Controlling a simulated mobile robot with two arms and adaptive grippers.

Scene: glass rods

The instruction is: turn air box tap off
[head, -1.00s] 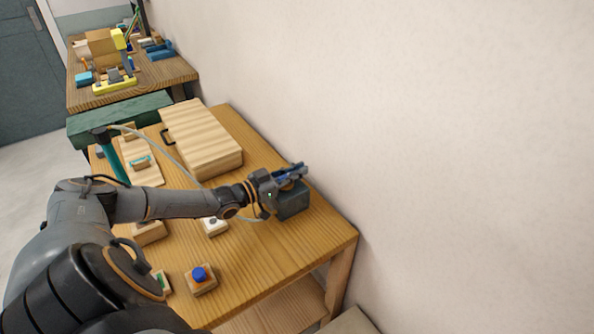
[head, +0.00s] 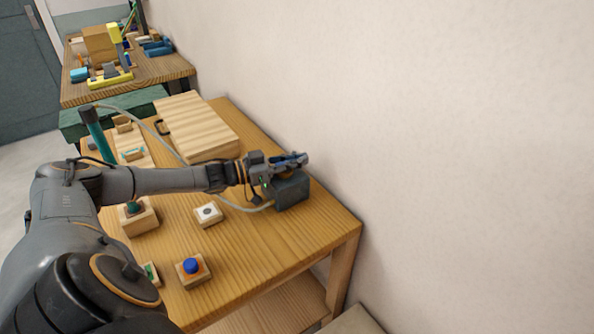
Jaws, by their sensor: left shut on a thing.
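The air box (head: 292,194) is a dark grey-blue block on the wooden table, near its right edge by the wall. A pale hose runs to its left side. My left gripper (head: 292,161) is just above the box, with its fingers over the top and pointing right. It is shut on the air box tap, which the fingers mostly hide, so I cannot tell how the tap is turned. My right gripper is out of view.
A striped wooden box (head: 199,127) with a dark handle stands farther back. A blue button block (head: 191,268), a white switch block (head: 208,213) and a teal cylinder (head: 97,134) are also on the table. The front right tabletop is clear. The wall (head: 430,150) rises close on the right.

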